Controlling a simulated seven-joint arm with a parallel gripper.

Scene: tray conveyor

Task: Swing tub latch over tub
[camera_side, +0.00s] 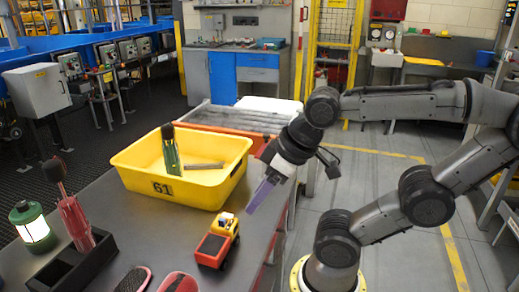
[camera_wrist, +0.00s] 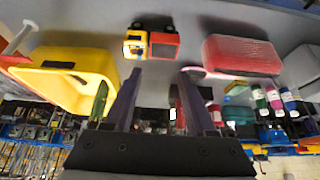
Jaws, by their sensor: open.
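The yellow tub (camera_side: 220,190), marked 61, sits on the grey table in the side view. A green item with a dark top (camera_side: 171,150) stands upright in it, and a grey bar (camera_side: 203,166) lies inside. The tub also shows at the left of the wrist view (camera_wrist: 88,62). I cannot pick out a latch on it in either view. My gripper (camera_side: 260,196) is right of the tub, apart from it, pointing down and left. In the wrist view its two fingers are apart (camera_wrist: 160,75), with nothing between them.
A red and yellow toy truck (camera_side: 215,246) stands on the table in front of the tub. A black holder (camera_side: 75,265) with a red tool, a lit green lantern (camera_side: 33,228) and red brushes (camera_side: 178,283) are at the left front. A grey-topped orange tray (camera_side: 245,120) is behind the tub.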

